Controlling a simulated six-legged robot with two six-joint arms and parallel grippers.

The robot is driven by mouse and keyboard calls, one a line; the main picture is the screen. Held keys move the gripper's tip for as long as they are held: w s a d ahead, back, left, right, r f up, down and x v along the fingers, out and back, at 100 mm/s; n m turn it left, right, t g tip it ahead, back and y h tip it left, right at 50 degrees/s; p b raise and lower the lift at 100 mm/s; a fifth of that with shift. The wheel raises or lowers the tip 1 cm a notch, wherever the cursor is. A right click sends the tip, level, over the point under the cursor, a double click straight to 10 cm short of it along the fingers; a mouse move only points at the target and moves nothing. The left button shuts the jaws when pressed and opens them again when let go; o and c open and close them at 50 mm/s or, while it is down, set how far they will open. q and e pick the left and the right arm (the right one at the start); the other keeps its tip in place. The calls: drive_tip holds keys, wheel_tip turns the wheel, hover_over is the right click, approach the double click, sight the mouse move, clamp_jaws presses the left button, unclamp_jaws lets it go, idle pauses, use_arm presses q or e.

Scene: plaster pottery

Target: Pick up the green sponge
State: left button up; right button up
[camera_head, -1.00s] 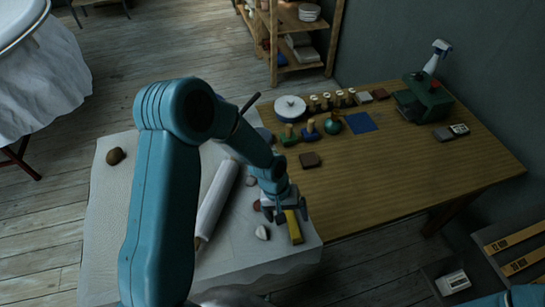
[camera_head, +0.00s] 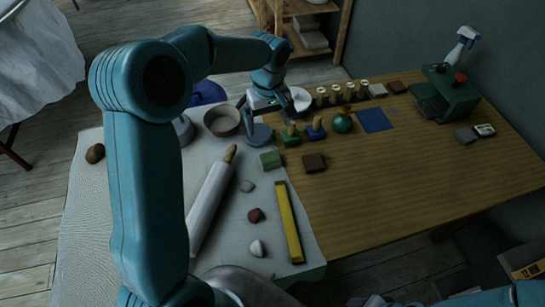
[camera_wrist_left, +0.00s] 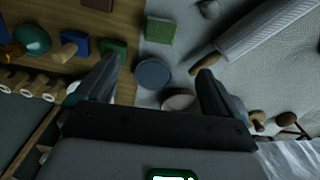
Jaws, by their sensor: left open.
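The green sponge (camera_head: 270,158) is a small block with a light green top. It sits where the white cloth meets the bare wooden table, beside a brown block. In the left wrist view the sponge (camera_wrist_left: 160,31) shows at the top, beyond my fingertips. My left gripper (camera_head: 265,117) is open and empty, pointing down on the far side of the sponge and apart from it. In the left wrist view the open fingers (camera_wrist_left: 157,70) frame a round grey-blue disc (camera_wrist_left: 153,74). My right gripper is not in view.
A green stamp (camera_head: 291,136) and a blue stamp (camera_head: 316,129) with wooden handles stand right of the sponge. A bowl (camera_head: 222,121), rolling pin (camera_head: 211,200) and yellow bar (camera_head: 288,222) lie on the cloth. The table's front right is clear.

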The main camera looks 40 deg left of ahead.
use_arm(q)
hover_over(270, 156)
wheel_tip(270, 156, down, 9)
drive_tip(key=shift+s+a+f, duration=0.1)
drive_tip(key=shift+s, duration=0.05)
drive_tip(key=shift+s+f, duration=0.15)
drive_tip(key=shift+f, duration=0.45)
drive_tip(key=shift+w+f+p, duration=0.15)
drive_tip(key=shift+f+p, duration=0.15)
drive_tip(key=shift+f, duration=1.05)
drive_tip(key=shift+w+f+p, duration=0.1)
drive_tip(key=shift+f+p, duration=0.15)
drive_tip(key=shift+f, duration=1.05)
drive_tip(key=c, duration=1)
